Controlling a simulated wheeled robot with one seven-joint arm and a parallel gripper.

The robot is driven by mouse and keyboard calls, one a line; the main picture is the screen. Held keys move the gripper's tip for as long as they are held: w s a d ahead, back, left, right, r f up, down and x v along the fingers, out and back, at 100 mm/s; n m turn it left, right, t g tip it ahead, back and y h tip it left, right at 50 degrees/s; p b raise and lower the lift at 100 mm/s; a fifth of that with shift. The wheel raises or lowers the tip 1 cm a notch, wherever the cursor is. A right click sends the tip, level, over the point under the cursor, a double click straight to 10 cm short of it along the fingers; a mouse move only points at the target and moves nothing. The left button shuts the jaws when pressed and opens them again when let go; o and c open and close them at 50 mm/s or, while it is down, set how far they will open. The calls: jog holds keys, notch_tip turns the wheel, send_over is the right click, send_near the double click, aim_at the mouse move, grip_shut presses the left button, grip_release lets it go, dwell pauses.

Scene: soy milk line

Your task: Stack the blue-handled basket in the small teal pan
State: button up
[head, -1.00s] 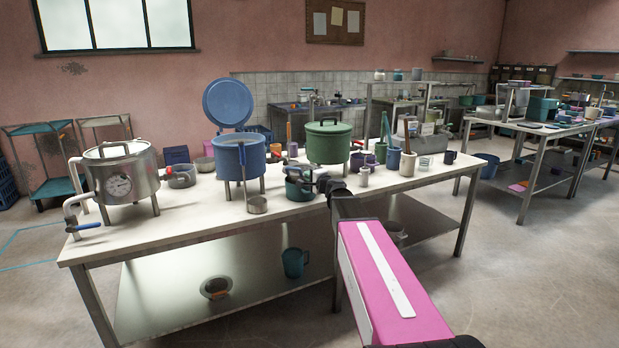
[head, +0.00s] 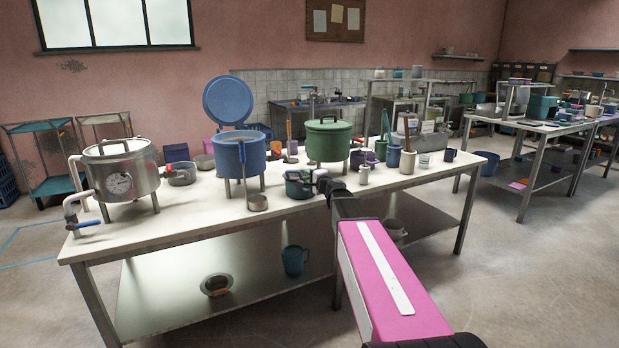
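The small teal pan (head: 297,189) stands on the near edge of the white-topped table, just left of my gripper. My gripper (head: 318,181) is small and dark here, at the pan's right side. Its fingers are too small to tell whether they are open, or whether they touch the pan. A small round metal basket (head: 257,203) sits left of the pan at the table's front edge, in front of the blue pot. A thin upright handle seems to rise from it against the pot; its colour is hard to tell.
The table (head: 200,222) also bears a steel pot with a gauge (head: 121,172), a lidless-looking blue pot (head: 238,158) with its lid raised, a green lidded pot (head: 328,142), a grey pan (head: 181,174) and several cups at right. The front-left tabletop is clear.

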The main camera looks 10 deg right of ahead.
jog(key=shift+r, duration=0.1)
jog(key=r+v, duration=0.1)
jog(key=v, duration=1.1)
jog(key=s+a+f+n+g, duration=0.4)
jog(key=s+f, duration=0.1)
jog(key=f, duration=0.3)
jog(key=s+a+f+n+g, duration=0.4)
jog(key=a+f+g, duration=0.1)
jog(key=f, duration=0.3)
jog(key=s+d+f+n+g+h, duration=0.2)
jog(key=s+f+g+h, duration=0.1)
jog(key=s+f, duration=0.3)
jog(key=s+d+f+n+g+h, duration=0.2)
jog(key=s+f+n+g+h, duration=0.1)
jog(key=s+f, duration=0.4)
jog(key=shift+s+d+g+h, duration=0.35)
jog(key=shift+s+g+h, duration=0.35)
jog(key=shift+s, duration=0.45)
